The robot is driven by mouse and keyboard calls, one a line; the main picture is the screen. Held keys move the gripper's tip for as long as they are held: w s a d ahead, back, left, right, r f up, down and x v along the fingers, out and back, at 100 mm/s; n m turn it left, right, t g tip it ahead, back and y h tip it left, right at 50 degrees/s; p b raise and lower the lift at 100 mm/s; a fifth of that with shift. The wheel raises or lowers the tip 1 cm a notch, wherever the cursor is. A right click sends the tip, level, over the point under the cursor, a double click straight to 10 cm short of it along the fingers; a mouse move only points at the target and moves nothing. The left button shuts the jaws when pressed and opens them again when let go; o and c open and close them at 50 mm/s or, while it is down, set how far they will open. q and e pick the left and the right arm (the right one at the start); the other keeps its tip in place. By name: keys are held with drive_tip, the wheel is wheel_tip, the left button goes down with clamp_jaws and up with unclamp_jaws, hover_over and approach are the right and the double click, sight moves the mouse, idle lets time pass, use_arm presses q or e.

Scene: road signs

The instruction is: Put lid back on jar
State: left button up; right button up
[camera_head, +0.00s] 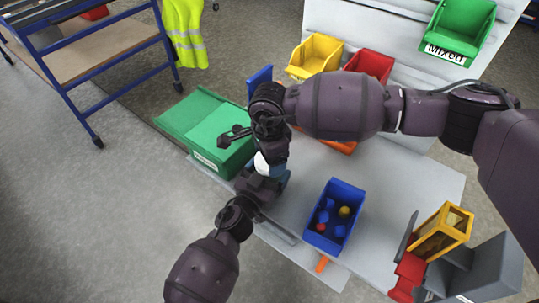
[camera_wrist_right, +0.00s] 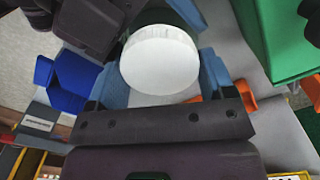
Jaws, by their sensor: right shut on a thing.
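A round white lid (camera_wrist_right: 160,60) sits between the blue fingers of my right gripper (camera_wrist_right: 160,75), which is shut on it. In the head view my right gripper (camera_head: 268,155) comes down from above, close over my left gripper (camera_head: 264,183). A small white patch (camera_head: 262,164), probably the lid, shows between them. The jar is mostly hidden there, and the left fingers are too covered to judge.
A green box (camera_head: 220,140) stands just left of the grippers. A blue bin (camera_head: 334,215) with small parts stands to their right on the grey table (camera_head: 390,185). A yellow frame (camera_head: 440,235) and red and grey holders stand at the right. Yellow and red bins are behind.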

drive_tip(key=shift+m, duration=0.3)
drive_tip(key=o, duration=1)
drive_tip(key=shift+r, duration=0.1)
drive_tip(key=shift+r, duration=2.2)
drive_tip(key=shift+c, duration=0.2)
